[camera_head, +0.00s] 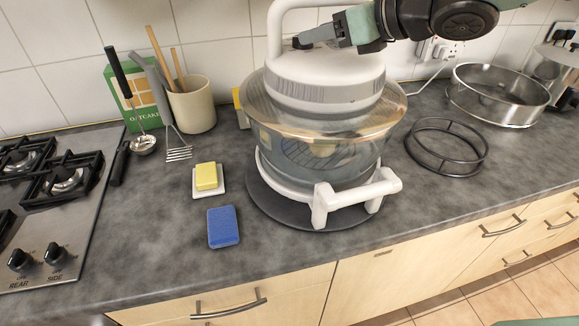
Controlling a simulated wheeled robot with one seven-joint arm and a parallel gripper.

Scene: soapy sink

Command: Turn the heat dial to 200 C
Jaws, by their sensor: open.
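A halogen oven with a white lid (322,75) and a clear glass bowl (320,155) stands on a round dark mat (262,205). Its white handle (275,25) arches over the top of the lid. My gripper (302,42) comes in from the upper right and points left, low over the lid top, beside the handle. It is open. I cannot tell whether it touches the lid. The heat dial and its 200 C mark cannot be made out; the lid's top is seen edge-on and partly behind my gripper.
A blue sponge (223,227), a yellow block on a white dish (206,177) and a utensil pot (192,105) are left. The gas hob (85,225) is far left.

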